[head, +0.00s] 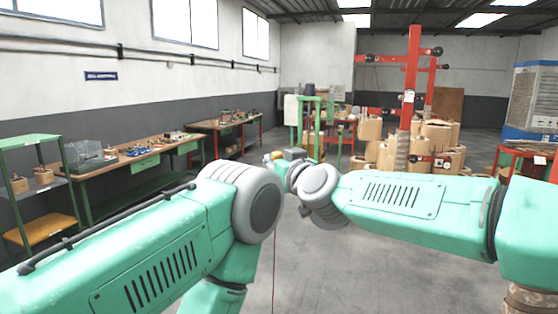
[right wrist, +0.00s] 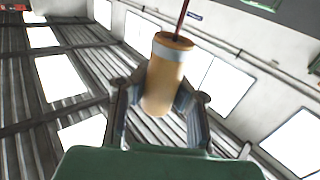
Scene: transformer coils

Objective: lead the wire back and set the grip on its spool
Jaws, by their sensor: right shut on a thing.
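My right gripper (right wrist: 160,98) is shut on a tan cylindrical grip (right wrist: 168,62) with a pale band near its top. A dark red wire (right wrist: 182,18) comes out of the grip's end and leaves the top of the right wrist view. In the head view my right gripper (head: 276,157) is small and partly hidden, at the end of my right arm near the middle. A thin red wire (head: 274,262) runs down over the floor there. My left arm fills the lower left, and its gripper is out of frame. I cannot pick out the spool.
A wooden workbench (head: 134,160) with parts stands along the left wall, beside a green shelf (head: 47,178). A red frame (head: 411,80) and several wooden coils (head: 437,133) stand at the right back. A green stand (head: 310,105) is behind my right gripper. Grey floor (head: 330,270) is open in the middle.

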